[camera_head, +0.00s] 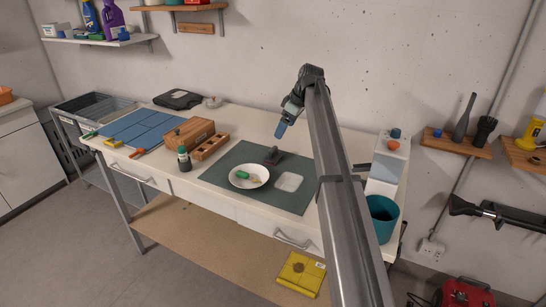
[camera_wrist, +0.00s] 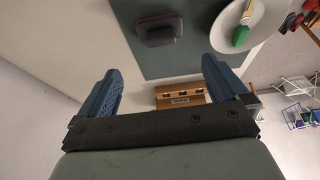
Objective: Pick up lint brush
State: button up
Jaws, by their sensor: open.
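A dark, low block-like object with a reddish top, seemingly the lint brush (camera_head: 272,156), lies on the dark green mat (camera_head: 236,159). In the wrist view the same object (camera_wrist: 160,30) is near the top edge, beyond the fingertips. My gripper (camera_head: 281,129) hangs above the table's back part, up and slightly right of it in the head view. Its blue fingers (camera_wrist: 160,70) are apart with nothing between them, and they do not touch the object.
A white plate (camera_head: 239,183) with a green-handled tool (camera_head: 243,174) and a clear dish (camera_head: 289,182) are on the mat. A wooden box (camera_head: 189,132), a slotted wooden block (camera_head: 211,147) and a dark bottle (camera_head: 184,158) stand left. A teal bin (camera_head: 381,220) stands right.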

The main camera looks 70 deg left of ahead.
aim_at(274, 149)
jog(key=x, duration=1.3)
jog(key=shift+f, duration=0.25)
jog(key=c, duration=0.8)
